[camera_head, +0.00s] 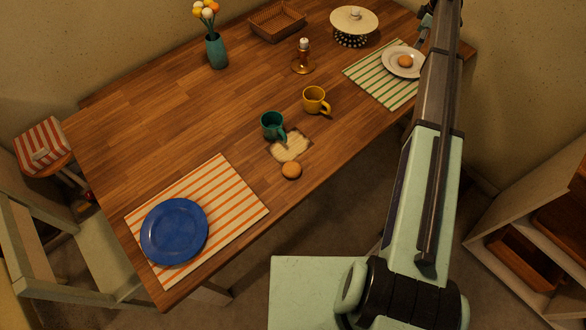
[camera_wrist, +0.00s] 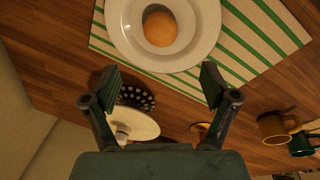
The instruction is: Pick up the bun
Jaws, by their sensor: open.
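A round golden-brown bun (camera_head: 405,61) sits on a white plate (camera_head: 390,66) on the green-striped placemat at the table's right end. In the wrist view the bun (camera_wrist: 160,28) lies on the plate (camera_wrist: 205,47), beyond my fingertips. A second brown bun (camera_head: 291,170) lies near the table's front edge, beside a small pale board. My gripper (camera_wrist: 161,78) is open and empty, its fingers spread apart. In the head view my gripper is small and partly hidden by my arm, close to the white plate.
A cake stand (camera_head: 354,22), also in the wrist view (camera_wrist: 138,122), stands near the plate. A candle holder (camera_head: 303,62), yellow mug (camera_head: 315,99), green mug (camera_head: 272,125), vase (camera_head: 216,50) and basket (camera_head: 277,20) are on the table. A blue plate (camera_head: 174,231) lies at front left.

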